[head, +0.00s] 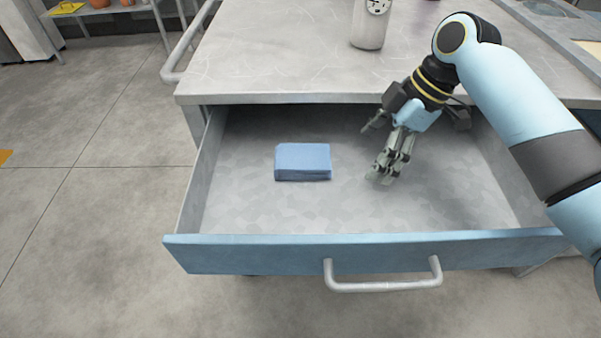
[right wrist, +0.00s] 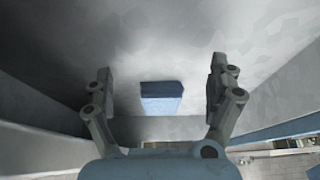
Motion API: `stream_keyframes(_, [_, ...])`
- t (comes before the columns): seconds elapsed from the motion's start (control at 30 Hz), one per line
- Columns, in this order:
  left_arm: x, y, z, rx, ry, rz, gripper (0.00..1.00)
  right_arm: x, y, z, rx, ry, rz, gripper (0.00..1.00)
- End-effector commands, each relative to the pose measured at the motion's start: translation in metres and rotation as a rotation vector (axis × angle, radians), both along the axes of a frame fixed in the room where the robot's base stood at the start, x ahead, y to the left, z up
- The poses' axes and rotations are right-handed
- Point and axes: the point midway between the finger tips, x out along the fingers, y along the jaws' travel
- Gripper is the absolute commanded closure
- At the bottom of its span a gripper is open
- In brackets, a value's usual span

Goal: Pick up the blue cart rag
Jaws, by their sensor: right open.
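The blue cart rag (head: 302,161) is a folded blue block lying flat on the floor of the open drawer (head: 250,217), left of the middle. My right gripper (head: 382,176) is over the drawer, to the right of the rag and apart from it. In the right wrist view the rag (right wrist: 161,97) shows beyond and between the two spread fingers of my right gripper (right wrist: 162,80). That gripper is open and empty. My left gripper is in neither view.
The drawer's blue front and its handle (head: 383,286) stand toward me. A side rail (head: 185,45) is at the left. The drawer floor around the rag is clear.

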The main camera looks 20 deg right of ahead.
Motion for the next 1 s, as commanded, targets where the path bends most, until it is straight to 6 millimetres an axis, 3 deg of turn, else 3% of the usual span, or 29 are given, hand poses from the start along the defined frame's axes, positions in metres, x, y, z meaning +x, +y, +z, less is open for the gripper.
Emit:
stream_keyframes(0.4, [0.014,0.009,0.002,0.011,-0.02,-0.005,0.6,0.019,0.062,0.001,-0.003,0.008,-0.009,0.1])
stream_keyframes(0.57, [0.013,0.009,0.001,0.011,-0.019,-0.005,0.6,0.023,0.073,0.001,-0.003,0.008,-0.009,0.1])
stream_keyframes(0.8, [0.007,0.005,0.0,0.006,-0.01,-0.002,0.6,0.033,0.112,0.001,-0.002,0.008,-0.008,0.1])
stream_keyframes(1.0, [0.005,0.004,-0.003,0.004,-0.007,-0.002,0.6,0.035,0.117,-0.011,-0.006,0.009,-0.008,0.1])
